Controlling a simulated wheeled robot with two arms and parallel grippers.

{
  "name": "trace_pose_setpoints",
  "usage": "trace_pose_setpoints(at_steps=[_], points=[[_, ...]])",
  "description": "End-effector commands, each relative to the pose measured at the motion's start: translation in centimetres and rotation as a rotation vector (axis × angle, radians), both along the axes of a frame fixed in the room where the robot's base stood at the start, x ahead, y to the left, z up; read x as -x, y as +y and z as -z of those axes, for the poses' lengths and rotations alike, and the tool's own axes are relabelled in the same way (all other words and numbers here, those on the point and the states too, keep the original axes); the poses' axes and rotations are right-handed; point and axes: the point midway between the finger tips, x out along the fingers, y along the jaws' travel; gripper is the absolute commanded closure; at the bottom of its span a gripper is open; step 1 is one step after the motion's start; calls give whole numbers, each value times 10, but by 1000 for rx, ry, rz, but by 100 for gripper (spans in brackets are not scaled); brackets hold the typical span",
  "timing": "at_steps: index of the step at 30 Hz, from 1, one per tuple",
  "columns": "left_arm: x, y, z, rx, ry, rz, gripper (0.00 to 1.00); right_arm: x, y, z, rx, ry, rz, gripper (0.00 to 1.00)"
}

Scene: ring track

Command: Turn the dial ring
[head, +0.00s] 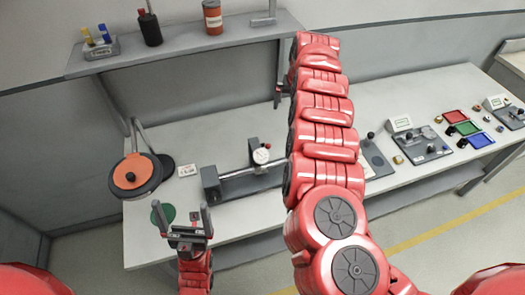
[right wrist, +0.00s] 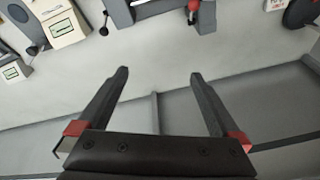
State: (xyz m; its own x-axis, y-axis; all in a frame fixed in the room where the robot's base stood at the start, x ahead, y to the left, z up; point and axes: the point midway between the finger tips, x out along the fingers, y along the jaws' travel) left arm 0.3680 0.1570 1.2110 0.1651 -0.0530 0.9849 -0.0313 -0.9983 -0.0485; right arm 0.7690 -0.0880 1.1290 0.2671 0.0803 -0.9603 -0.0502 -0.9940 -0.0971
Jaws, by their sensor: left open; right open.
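I cannot tell for certain which is the dial ring. My left gripper (head: 182,214) is open and empty at the bench's front edge, in front of the orange ring and apart from it. My right gripper (right wrist: 158,76) is open and empty; in the head view my right arm partly hides it.
A green disc (head: 163,213) lies by the left gripper. A small sign (head: 187,170) stands beside the orange ring. A shelf (head: 190,45) with several items is above. Small devices and coloured trays (head: 467,127) fill the bench's right side. My right arm hides part of the middle.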

Motion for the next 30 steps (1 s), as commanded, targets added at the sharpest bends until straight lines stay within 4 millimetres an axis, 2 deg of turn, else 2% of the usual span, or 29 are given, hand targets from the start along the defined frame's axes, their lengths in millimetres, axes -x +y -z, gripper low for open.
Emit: trace_pose_setpoints(at_steps=[1, 3, 7, 11, 17, 21, 26, 30], points=[[0, 0, 0, 0, 0, 0, 0, 21, 17, -9, -46, 73, -18, 0], [0, 0, 0, 0, 0, 0, 0, 45, 33, -18, -93, 157, -39, 0], [0, 0, 0, 0, 0, 0, 0, 72, 48, -26, -137, 248, -65, 0], [0, 0, -3, 0, 0, 0, 0, 77, 51, -23, -145, 268, -70, 0], [0, 0, -11, 0, 0, 0, 0, 77, 56, 1, -143, 265, -68, 0], [0, 0, -4, 0, 0, 0, 0, 76, 60, 30, -141, 264, -67, 0], [0, 0, 17, 0, 0, 0, 0, 75, 66, 63, -141, 260, -65, 0], [0, 0, 2, 0, 0, 0, 0, 76, 74, 84, -138, 264, -67, 0]])
